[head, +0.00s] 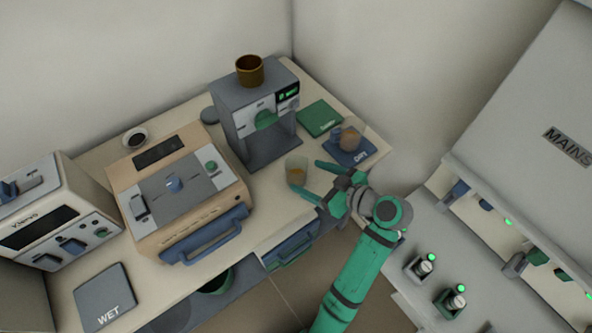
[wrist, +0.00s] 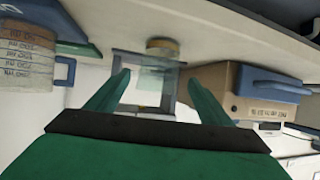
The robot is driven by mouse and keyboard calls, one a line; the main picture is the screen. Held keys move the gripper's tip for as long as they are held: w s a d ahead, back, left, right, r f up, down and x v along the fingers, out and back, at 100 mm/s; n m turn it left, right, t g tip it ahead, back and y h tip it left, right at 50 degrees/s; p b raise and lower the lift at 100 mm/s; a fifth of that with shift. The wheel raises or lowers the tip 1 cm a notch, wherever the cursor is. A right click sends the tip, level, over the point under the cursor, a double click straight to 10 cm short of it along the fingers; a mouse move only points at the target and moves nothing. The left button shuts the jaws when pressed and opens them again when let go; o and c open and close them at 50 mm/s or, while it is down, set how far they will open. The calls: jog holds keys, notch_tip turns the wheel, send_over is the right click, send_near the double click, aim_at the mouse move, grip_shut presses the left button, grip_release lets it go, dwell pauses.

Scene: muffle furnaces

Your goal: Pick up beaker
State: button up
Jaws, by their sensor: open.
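A small clear beaker (head: 297,170) with tan contents stands on the bench in front of the grey machine. In the wrist view a clear beaker (wrist: 161,62) shows upside down between the fingers. My gripper (head: 311,178) is open, with its two green fingertips pointing at this beaker from the right. The fingertips also show spread apart in the wrist view (wrist: 159,77). I cannot tell whether they touch the glass. A second, larger beaker (head: 350,136) with brown contents stands on a blue mat (head: 360,156) behind my gripper. Its graduations show in the wrist view (wrist: 28,62).
The grey machine (head: 262,145) carries a brown cup (head: 249,70) on top. A green pad (head: 319,118) lies beside it. A tan furnace (head: 180,190) stands left, with a grey WET mat (head: 105,296) nearby. Small bottles (head: 424,267) stand on the right bench.

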aim_at(289, 168)
jog(key=shift+x, duration=3.2)
jog(key=shift+c, duration=0.3)
jog(key=c, duration=1.6)
